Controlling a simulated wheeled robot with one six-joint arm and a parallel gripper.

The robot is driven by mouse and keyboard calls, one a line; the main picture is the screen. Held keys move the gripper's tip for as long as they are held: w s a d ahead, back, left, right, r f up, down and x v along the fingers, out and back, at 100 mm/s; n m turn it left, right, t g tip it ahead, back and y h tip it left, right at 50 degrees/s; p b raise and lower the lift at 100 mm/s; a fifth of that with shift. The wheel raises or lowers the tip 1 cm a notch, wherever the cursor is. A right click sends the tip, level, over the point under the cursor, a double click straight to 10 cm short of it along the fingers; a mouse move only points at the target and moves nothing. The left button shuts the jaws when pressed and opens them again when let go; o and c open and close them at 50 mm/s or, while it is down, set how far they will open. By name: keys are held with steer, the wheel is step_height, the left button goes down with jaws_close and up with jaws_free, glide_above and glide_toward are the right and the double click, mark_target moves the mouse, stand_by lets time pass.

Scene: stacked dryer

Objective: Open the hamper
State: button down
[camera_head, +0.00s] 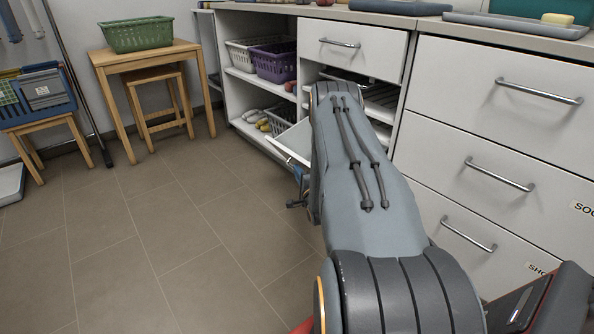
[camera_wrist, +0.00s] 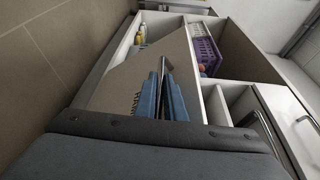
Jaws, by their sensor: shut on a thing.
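The hamper front is a flat panel (camera_head: 294,141) tilted out from the low part of the white cabinet, with its top edge away from the cabinet body. It also shows in the wrist view as a grey-brown face (camera_wrist: 122,84). A metal bar handle (camera_wrist: 166,66) is on this face. My gripper (camera_wrist: 161,84) has its blue fingers on either side of the handle and is shut on it.
Open shelves hold a white basket (camera_head: 243,53), a purple basket (camera_head: 273,61) and bottles. Closed drawers (camera_head: 497,100) with bar handles stand to the right. A wooden table (camera_head: 146,55) with a green basket (camera_head: 137,34) stands at the back left. The tiled floor (camera_head: 150,225) at left is clear.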

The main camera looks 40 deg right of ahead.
steer(key=shift+a+f, duration=0.1)
steer(key=shift+f, duration=0.1)
steer(key=c, duration=2.1)
jaws_free()
steer(key=shift+s, duration=0.1)
steer(key=p+v, duration=0.2)
steer(key=v, duration=0.5)
steer(key=shift+s+a+r+p, duration=0.1)
steer(key=shift+s+p, duration=0.2)
